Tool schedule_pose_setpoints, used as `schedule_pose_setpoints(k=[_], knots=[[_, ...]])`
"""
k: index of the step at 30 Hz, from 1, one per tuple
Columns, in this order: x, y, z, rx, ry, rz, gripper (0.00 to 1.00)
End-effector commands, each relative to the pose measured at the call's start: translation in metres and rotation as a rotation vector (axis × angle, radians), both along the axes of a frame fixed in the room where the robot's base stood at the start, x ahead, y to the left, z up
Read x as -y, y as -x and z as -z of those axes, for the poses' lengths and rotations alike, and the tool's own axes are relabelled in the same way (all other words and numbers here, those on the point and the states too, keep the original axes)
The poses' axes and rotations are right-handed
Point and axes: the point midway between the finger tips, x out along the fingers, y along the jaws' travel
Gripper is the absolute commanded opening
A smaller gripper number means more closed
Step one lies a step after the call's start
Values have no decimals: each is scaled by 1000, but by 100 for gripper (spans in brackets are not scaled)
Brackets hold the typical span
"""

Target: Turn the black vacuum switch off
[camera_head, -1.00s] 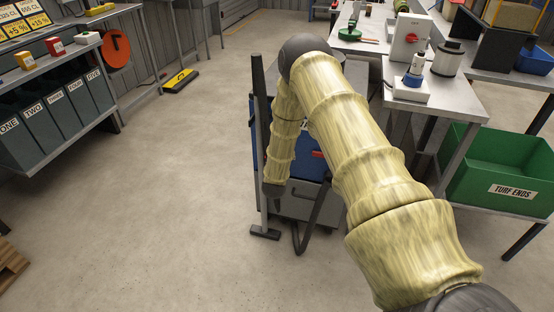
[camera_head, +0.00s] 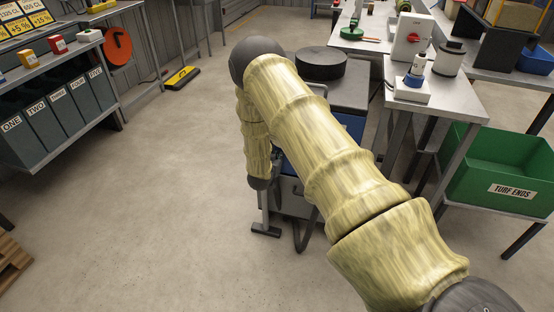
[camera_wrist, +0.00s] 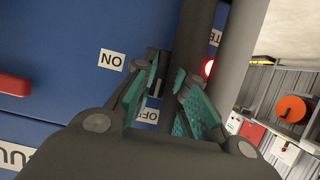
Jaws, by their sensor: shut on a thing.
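The vacuum is a blue-bodied unit with a round black lid (camera_head: 321,63) on top, partly hidden by my arm in the head view. In the wrist view its blue panel (camera_wrist: 60,40) carries an ON label (camera_wrist: 112,60) and a partly covered OFF label (camera_wrist: 148,115). My gripper (camera_wrist: 168,85) has green pads and is close in front of these labels, shut on a dark piece between them. This appears to be the black switch, though fingers hide most of it. In the head view my gripper (camera_head: 259,183) is low at the vacuum's left side.
A dark pole (camera_wrist: 196,35) and a grey tube (camera_wrist: 238,50) run close beside my fingers. A red light (camera_wrist: 208,68) shows beyond them. In the head view, a metal bench (camera_head: 440,97) and green bin (camera_head: 500,165) stand right. Open floor (camera_head: 150,200) lies left.

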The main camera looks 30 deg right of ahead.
Motion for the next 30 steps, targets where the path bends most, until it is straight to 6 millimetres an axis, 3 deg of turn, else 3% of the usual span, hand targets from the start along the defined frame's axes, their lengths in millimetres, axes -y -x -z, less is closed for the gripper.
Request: schedule_pose_setpoints(k=[14,15,18,30], knots=[[0,1,2,-12,5,0,0],[0,1,2,-12,5,0,22],[0,1,2,-12,6,0,36],[-4,3,-2,-9,6,0,36]])
